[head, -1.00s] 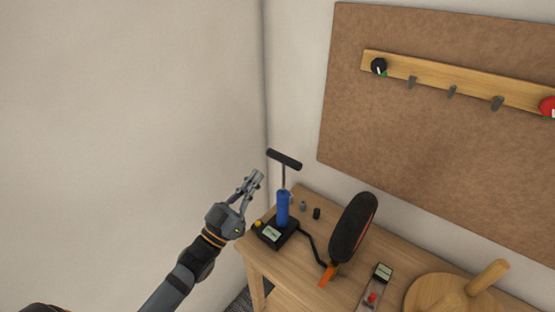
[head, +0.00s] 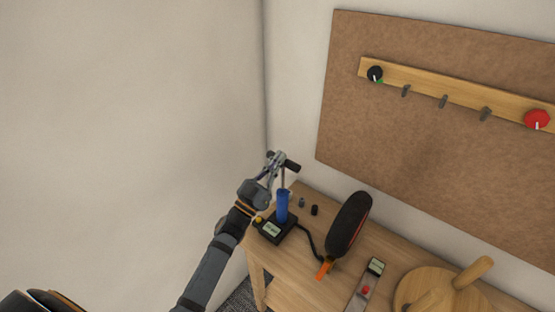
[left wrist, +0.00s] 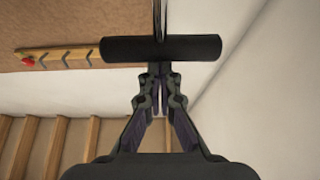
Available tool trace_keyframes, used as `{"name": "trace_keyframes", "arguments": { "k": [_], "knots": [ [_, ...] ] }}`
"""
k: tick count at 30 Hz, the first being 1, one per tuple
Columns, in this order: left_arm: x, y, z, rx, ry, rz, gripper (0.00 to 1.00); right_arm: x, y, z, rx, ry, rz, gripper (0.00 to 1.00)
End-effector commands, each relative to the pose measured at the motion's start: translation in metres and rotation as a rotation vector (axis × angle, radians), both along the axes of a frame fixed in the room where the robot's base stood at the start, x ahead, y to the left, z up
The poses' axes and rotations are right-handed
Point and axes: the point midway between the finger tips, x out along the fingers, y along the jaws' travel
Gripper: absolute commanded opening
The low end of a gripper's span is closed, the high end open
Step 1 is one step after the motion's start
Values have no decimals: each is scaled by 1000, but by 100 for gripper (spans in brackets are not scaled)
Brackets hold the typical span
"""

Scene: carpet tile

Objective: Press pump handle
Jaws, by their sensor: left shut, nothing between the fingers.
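The pump has a blue cylinder (head: 282,206) on a dark base (head: 272,230) with a small display, at the table's left end. Its black T-shaped handle (head: 292,167) stands raised on a thin rod. My left gripper (head: 277,156) is shut and empty, and in the head view it overlaps the left part of the handle. In the left wrist view the handle (left wrist: 120,49) lies crosswise just past my left gripper's tips (left wrist: 159,72). I cannot tell whether they touch. My right gripper is out of view.
A hose runs from the pump base to a black oval item (head: 348,224) with an orange tip. A device with a red button (head: 365,289) and a round wooden piece (head: 430,289) are further right. A pegboard rail (head: 440,94) hangs on the wall behind.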

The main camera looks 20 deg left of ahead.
Motion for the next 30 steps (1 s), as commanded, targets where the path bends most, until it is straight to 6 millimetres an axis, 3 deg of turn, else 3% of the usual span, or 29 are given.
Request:
{"name": "trace_keyframes", "arguments": {
  "k": [14,24,30],
  "knots": [
    [0,0,-12,0,0,1,0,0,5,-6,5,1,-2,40],
    [0,0,-107,0,4,1,0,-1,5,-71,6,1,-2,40],
    [0,0,-133,1,6,3,0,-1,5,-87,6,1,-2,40]
  ]
}}
